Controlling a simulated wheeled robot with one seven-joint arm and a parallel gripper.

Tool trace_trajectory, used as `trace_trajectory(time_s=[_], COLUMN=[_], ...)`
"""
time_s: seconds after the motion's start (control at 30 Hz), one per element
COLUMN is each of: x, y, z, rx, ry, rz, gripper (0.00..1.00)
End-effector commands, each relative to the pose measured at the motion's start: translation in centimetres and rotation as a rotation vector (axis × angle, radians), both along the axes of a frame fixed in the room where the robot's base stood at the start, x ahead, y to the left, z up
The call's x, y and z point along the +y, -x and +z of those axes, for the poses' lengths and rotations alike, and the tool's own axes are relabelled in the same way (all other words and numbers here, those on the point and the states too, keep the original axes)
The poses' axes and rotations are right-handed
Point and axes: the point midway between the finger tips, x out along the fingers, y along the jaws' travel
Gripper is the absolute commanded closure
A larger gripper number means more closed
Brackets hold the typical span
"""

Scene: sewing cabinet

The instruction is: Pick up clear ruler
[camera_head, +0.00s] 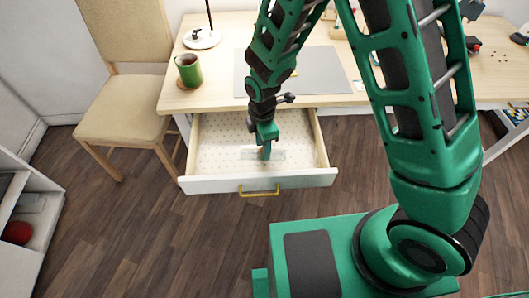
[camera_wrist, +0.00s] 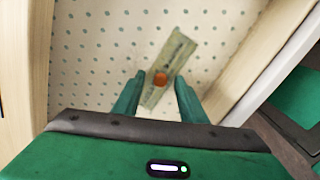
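The clear ruler (camera_wrist: 172,57) lies flat on the dotted floor of the open drawer (camera_head: 210,150). It is a pale, see-through strip, and in the head view (camera_head: 278,155) it shows faintly under my gripper. My gripper (camera_wrist: 160,76) points down into the drawer. Its two green fingers are apart, one on each side of the ruler in the wrist view, with nothing visibly clamped. A small orange spot shows on the ruler between the fingertips. I cannot tell how far the fingertips are above the drawer floor.
The drawer's front with its yellow handle (camera_head: 259,191) and its side walls surround my gripper. The desk top (camera_head: 215,88) is above and behind, with a green mug (camera_head: 189,72) at its left. A wooden chair (camera_head: 117,115) stands left. The rest of the drawer floor looks empty.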

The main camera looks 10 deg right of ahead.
Motion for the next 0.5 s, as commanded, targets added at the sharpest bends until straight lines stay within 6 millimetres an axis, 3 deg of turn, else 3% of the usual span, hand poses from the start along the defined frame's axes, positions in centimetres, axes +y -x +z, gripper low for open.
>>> trace_trajectory(time_s=[0.2, 0.37, 0.5], x=[0.0, 0.0, 0.01], y=[-0.01, -0.01, -0.01], z=[-0.01, 0.01, 0.02], rx=[0.0, 0.0, 0.0], ry=[0.0, 0.0, 0.0], rz=[0.0, 0.0, 0.0], gripper=[0.64, 1.0, 1.0])
